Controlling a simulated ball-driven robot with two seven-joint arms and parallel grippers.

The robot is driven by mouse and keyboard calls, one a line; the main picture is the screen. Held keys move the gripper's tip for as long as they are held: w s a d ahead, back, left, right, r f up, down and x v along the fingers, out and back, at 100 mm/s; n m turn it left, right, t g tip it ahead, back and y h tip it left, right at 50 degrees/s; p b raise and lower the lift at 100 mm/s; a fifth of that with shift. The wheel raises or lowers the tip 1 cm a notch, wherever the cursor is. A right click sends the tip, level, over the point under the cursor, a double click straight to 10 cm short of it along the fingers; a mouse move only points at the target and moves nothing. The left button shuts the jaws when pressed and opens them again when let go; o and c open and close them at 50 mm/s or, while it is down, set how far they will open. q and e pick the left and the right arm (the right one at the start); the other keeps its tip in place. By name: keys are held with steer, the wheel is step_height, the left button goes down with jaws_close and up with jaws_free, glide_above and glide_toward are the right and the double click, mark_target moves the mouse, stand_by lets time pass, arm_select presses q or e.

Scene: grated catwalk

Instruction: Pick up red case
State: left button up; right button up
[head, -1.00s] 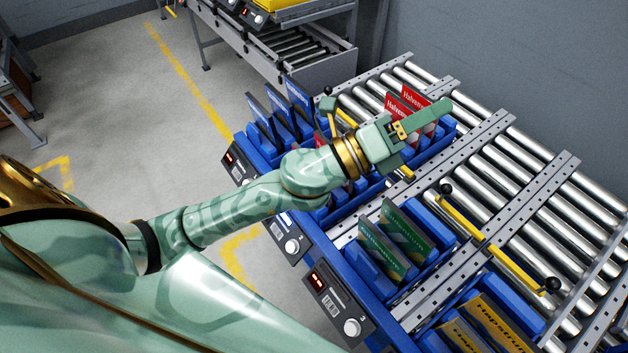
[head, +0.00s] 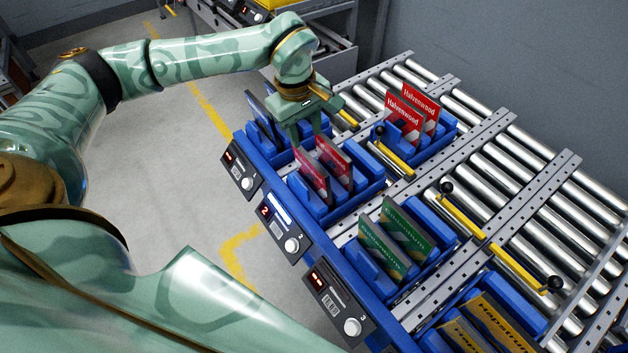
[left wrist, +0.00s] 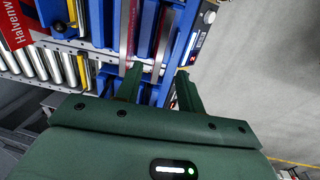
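Two dark red cases stand upright in the slots of a blue rack in the second bay, a nearer one (head: 311,173) and a farther one (head: 335,158). My right gripper is not in view.
Blue cases (head: 263,118) stand in the first bay, close to my left gripper. Green cases (head: 384,246) and yellow cases (head: 493,322) fill nearer bays. Yellow bars with black knobs (head: 446,187) cross the rollers. The floor at left is open.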

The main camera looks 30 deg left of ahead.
mark_target(309, 158)
arm_select(q)
steer(key=f, duration=0.4)
steer(key=shift+w+d+f, duration=0.1)
steer(key=shift+w+f, duration=0.15)
steer(key=shift+w, duration=0.05)
steer(key=f, duration=0.3)
steer(key=f+b, duration=0.1)
steer(key=f, duration=0.1)
steer(key=shift+w+f, duration=0.3)
steer(key=shift+r, duration=0.1)
jaws_close()
